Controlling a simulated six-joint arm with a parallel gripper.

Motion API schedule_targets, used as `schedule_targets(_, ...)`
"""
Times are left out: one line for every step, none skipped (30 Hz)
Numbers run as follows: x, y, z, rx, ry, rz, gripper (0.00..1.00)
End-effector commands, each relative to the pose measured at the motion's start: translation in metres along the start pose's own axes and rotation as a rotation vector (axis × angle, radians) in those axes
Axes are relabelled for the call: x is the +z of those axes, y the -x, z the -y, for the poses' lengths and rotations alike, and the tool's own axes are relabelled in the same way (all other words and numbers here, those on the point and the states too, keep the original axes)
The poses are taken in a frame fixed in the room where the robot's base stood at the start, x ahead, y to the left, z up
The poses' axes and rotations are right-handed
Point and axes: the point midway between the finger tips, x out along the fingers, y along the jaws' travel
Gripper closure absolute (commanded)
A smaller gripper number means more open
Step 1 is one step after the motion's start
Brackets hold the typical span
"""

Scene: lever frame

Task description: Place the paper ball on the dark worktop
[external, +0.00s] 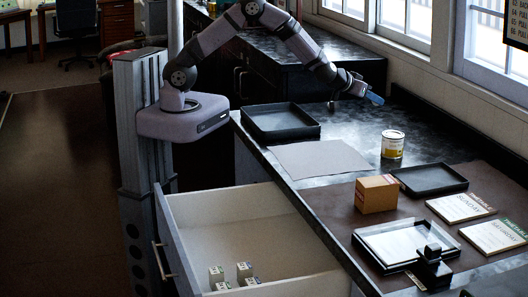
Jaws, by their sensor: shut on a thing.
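The dark worktop (352,122) runs along the right side under the windows, with a mottled dark surface. My gripper (366,93) is over its far part, near the window wall. It is shut on a small blue thing (375,98), which looks elongated and sits at the fingertips. I cannot tell whether this is the paper ball or whether it touches the worktop. No other thing that looks like a paper ball shows in the external view.
A black tray (282,134), a grey mat (318,160) and a yellow tin (392,145) are nearest. A brown box (376,194), a second black tray (430,190) and booklets (462,207) lie further forward. An open drawer (240,226) holds several small boxes.

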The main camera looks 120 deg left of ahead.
Motion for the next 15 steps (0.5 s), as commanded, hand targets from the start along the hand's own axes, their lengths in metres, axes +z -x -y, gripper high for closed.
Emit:
schedule_targets(-0.004, -0.004, 0.011, -0.014, 0.007, 0.0, 0.98)
schedule_targets(-0.006, -0.006, 0.015, -0.019, 0.01, 0.0, 0.98)
schedule_targets(-0.008, -0.008, 0.021, -0.026, 0.013, 0.0, 0.98)
schedule_targets(-0.009, -0.01, 0.024, -0.029, 0.015, 0.0, 0.98)
schedule_targets(-0.01, -0.011, 0.026, -0.031, 0.016, 0.0, 0.98)
schedule_targets(-0.011, -0.012, 0.029, -0.034, 0.017, 0.0, 0.98)
schedule_targets(-0.011, -0.012, 0.03, -0.036, 0.018, 0.0, 0.98)
schedule_targets(-0.011, -0.013, 0.031, -0.037, 0.018, 0.0, 0.98)
schedule_targets(-0.012, -0.013, 0.032, -0.037, 0.019, 0.0, 0.98)
schedule_targets(-0.012, -0.013, 0.032, -0.038, 0.019, 0.0, 0.98)
schedule_targets(-0.011, -0.014, 0.033, -0.038, 0.019, 0.0, 0.98)
schedule_targets(-0.009, -0.015, 0.032, -0.038, 0.018, 0.001, 0.98)
schedule_targets(-0.007, -0.016, 0.032, -0.038, 0.018, 0.001, 0.98)
schedule_targets(-0.005, -0.017, 0.032, -0.038, 0.018, 0.002, 0.98)
schedule_targets(-0.001, -0.019, 0.032, -0.039, 0.017, 0.003, 0.98)
